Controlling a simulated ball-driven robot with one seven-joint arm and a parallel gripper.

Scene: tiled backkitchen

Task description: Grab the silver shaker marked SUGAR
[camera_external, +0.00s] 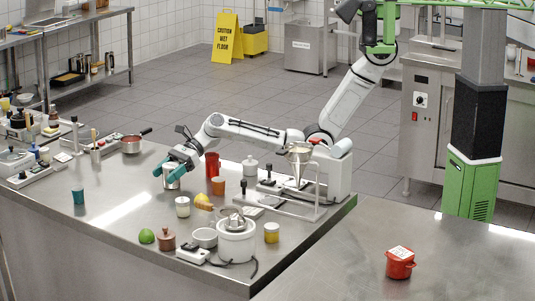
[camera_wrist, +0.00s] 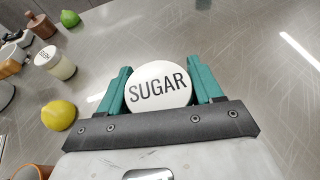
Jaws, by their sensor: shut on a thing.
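The sugar shaker (camera_wrist: 158,87) shows from above in the wrist view, a round white top with SUGAR in dark letters. My gripper (camera_wrist: 160,92) has its two teal fingers on either side of it, shut on it. In the external view my gripper (camera_external: 172,170) points down over the counter at the far end of my arm. The silver body of the sugar shaker (camera_external: 172,184) shows just below the fingers. I cannot tell whether its base touches the counter.
A white jar (camera_external: 182,207), a lemon (camera_external: 202,202) and an orange mug (camera_external: 218,186) stand close by to the right. A lime (camera_external: 146,236) and a brown wooden grinder (camera_external: 166,240) sit nearer the front edge. A teal cup (camera_external: 78,195) stands left. Bare steel lies between.

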